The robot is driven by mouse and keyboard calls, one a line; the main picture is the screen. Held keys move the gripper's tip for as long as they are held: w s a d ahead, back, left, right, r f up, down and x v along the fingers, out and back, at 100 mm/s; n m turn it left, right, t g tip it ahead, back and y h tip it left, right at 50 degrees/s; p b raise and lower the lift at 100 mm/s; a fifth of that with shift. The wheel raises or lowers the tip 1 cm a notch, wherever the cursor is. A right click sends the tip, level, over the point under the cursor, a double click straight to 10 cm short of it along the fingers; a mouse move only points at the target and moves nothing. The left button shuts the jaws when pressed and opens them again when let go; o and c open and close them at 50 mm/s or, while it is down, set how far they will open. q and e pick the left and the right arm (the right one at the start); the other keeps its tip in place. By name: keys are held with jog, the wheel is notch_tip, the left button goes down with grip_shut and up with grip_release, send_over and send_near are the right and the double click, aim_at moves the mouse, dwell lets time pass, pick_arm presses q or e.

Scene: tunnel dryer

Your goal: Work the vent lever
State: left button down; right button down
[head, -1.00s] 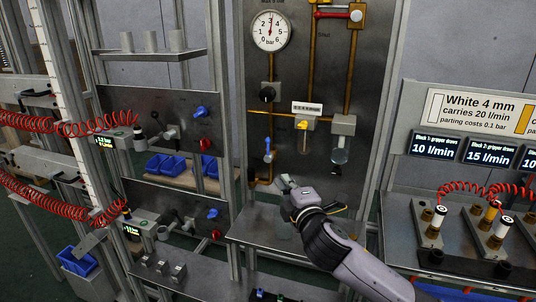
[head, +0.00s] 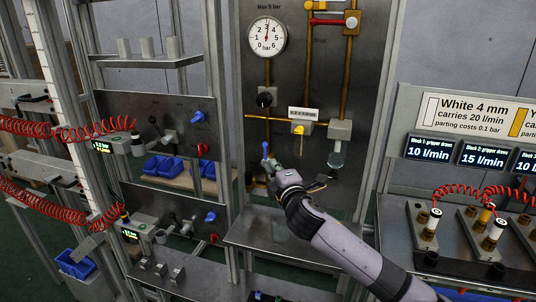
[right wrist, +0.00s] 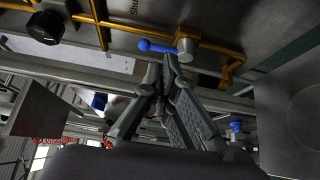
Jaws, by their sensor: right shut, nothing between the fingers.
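A small blue-handled lever (head: 265,151) stands roughly upright low on the grey pipe panel, at the lower end of the brass piping. Its label is not readable. In the right wrist view, the blue lever (right wrist: 157,46) points left from its round metal valve body. My right gripper (head: 270,167) is just below the lever in the head view. In the right wrist view, the shut, empty fingertips (right wrist: 168,65) are close to the lever and valve body. Whether they touch cannot be told. My left gripper is not in view.
A round gauge (head: 266,37) and a black knob (head: 264,100) sit above the lever. A yellow-handled valve (head: 299,129) and a glass bowl (head: 336,159) are to its right. A metal shelf (head: 255,232) juts out below.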

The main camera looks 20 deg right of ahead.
aim_at(265, 152)
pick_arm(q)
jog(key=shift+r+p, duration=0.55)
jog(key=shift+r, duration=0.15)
pick_arm(e)
jog(key=shift+w, duration=3.05)
